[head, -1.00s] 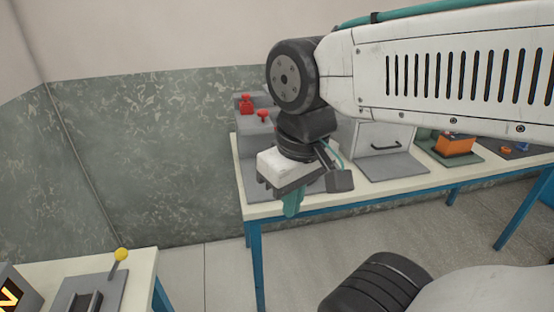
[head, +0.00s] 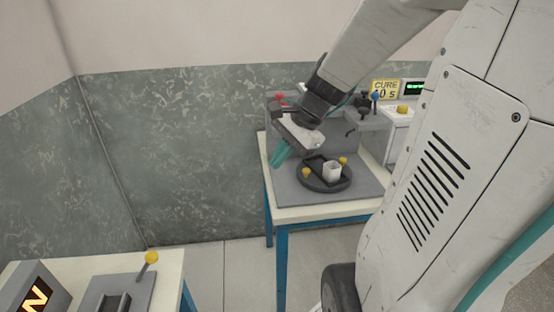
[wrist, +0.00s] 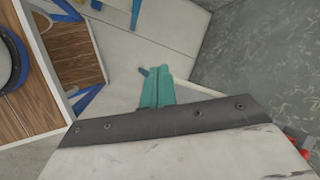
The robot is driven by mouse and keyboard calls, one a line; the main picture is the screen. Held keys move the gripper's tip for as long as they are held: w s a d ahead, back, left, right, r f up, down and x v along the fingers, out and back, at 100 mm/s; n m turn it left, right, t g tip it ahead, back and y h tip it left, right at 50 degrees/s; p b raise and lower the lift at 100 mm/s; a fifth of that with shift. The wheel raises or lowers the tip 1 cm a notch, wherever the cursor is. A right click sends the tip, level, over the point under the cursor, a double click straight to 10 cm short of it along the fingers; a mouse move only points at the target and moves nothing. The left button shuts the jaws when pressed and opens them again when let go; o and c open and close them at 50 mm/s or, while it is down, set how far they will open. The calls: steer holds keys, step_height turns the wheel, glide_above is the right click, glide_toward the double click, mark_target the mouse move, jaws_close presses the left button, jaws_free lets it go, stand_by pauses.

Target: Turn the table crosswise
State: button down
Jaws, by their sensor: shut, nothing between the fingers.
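The round dark turntable (head: 313,185) sits on a grey base plate (head: 362,191) on the back table. A raised dark tray lies across its top and holds a small white open block (head: 332,173). Two yellow knobs stand on it, one at the left (head: 306,174) and one at the right (head: 343,161). My gripper (head: 278,161) has teal fingers, shut and empty. It hangs left of the turntable, apart from it, pointing down and left. In the wrist view the fingers (wrist: 155,82) are together, with pale floor beyond them. I cannot make out the turntable in that view.
A grey unit with red knobs (head: 282,99) stands behind my gripper. A CURE sign (head: 385,91) and a blue-knobbed lever (head: 375,97) are at the back right. A nearer table at lower left holds a yellow-knobbed lever (head: 151,258). The floor between the tables is clear.

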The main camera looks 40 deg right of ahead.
steer(key=w+d+f+m+t, duration=0.1)
steer(key=d+f+m, duration=0.1)
steer(key=d+m, duration=0.3)
steer(key=w+d+f+m+t, duration=0.1)
steer(key=d+f+m, duration=0.2)
steer(key=d, duration=0.4)
steer(key=m+t+h, duration=0.2)
steer(key=m+h, duration=0.1)
steer(key=m, duration=0.5)
glide_toward(308, 175)
steer(key=x, duration=0.4)
steer(key=shift+a, duration=0.35)
